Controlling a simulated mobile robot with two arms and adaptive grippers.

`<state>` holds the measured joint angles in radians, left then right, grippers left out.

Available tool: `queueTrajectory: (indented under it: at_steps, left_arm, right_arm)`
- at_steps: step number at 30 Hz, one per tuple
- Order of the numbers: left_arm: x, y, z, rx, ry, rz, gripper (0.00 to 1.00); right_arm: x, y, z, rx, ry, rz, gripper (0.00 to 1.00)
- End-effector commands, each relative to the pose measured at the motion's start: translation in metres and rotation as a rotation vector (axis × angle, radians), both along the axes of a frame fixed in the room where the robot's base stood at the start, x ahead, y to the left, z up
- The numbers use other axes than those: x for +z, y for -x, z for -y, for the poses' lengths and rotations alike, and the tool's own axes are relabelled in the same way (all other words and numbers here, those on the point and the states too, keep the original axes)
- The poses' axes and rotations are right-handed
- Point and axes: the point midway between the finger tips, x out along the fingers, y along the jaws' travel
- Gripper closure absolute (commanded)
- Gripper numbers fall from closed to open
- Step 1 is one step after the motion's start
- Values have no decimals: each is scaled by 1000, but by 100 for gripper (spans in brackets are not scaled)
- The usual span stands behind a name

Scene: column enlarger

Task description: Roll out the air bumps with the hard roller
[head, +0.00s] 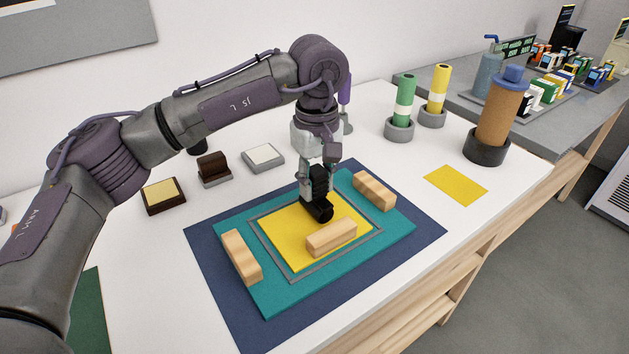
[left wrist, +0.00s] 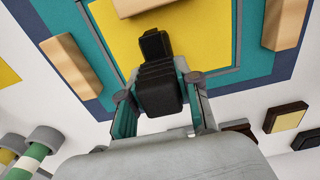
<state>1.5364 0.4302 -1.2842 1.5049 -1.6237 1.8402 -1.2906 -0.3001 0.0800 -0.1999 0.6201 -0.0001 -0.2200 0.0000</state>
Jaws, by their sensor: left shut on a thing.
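My left gripper (head: 319,180) is shut on a black roller (head: 320,209), seen as a dark handle with a dark cylinder below. The roller also shows between the fingers in the left wrist view (left wrist: 160,88). It is over the yellow sheet (head: 282,233), near its upper edge; I cannot tell whether it touches. The sheet lies inside a grey outline on a teal board (head: 268,298). Wooden blocks rest on the sheet (head: 331,237), on the board's left (head: 241,257) and on its right (head: 374,191). No air bumps can be made out. My right gripper is not in view.
The board lies on a dark blue mat (head: 222,308). Behind stand a yellow-topped block (head: 163,196), a brown block (head: 213,168) and a white pad (head: 262,157). Green (head: 404,100) and yellow (head: 438,88) rolls and a brown cylinder (head: 498,118) stand right. A loose yellow sheet (head: 456,185) lies nearby.

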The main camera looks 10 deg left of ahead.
Motion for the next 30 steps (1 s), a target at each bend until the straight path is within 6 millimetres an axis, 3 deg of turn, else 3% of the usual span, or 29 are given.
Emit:
queueTrajectory:
  at_steps: [15, 30]
  left_arm:
    - [1, -24, 24, 1, 0, 0, 100]
    - [7, -25, 25, 1, 0, 1, 100]
  right_arm:
    - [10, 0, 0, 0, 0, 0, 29]
    - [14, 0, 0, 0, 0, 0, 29]
